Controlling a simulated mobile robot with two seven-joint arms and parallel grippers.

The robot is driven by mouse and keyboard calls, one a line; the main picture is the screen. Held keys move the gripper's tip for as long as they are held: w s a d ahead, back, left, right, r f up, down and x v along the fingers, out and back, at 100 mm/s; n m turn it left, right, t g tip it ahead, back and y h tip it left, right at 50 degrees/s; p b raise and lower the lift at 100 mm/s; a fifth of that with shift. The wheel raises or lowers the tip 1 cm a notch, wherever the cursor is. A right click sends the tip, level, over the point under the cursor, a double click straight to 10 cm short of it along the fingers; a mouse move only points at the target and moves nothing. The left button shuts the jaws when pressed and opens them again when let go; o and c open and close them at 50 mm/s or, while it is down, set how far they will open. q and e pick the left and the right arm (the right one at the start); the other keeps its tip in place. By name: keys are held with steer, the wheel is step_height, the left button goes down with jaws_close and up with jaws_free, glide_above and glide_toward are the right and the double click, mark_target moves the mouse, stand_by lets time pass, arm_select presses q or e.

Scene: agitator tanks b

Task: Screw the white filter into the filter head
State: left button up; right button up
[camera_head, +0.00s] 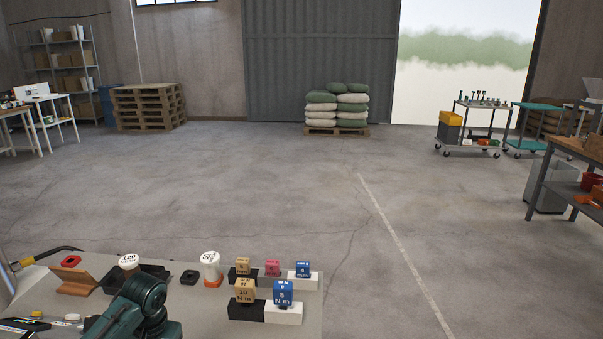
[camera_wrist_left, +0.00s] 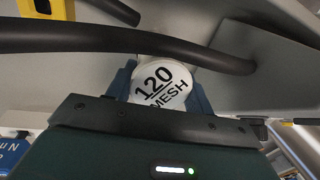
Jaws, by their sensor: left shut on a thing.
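A filter with a round white cap reading "120 MESH" (camera_wrist_left: 160,86) sits between the blue fingers of my left gripper (camera_wrist_left: 162,98) in the left wrist view. The same white cap shows in the head view (camera_head: 129,261) beyond my green left arm, above the table. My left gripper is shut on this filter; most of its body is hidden. A second white filter (camera_head: 210,263) stands upright on an orange base to the right, apart from the gripper; its label is too small to read. I cannot make out the filter head. My right gripper is not in view.
Labelled blocks in tan, pink and blue (camera_head: 283,292) stand on black and white holders at the table's right. A brown wedge stand (camera_head: 76,283) and a red ring (camera_head: 71,261) are at the left. Dark hoses (camera_wrist_left: 90,37) cross the left wrist view close to the filter.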

arm_select(q)
steer(key=m, duration=0.5)
steer(key=shift+s+d+f+m+t, duration=0.1)
steer(key=shift+s+f+m+t, duration=0.15)
steer(key=shift+m+t, duration=0.15)
steer(key=m, duration=0.2)
steer(key=shift+m+h, duration=0.3)
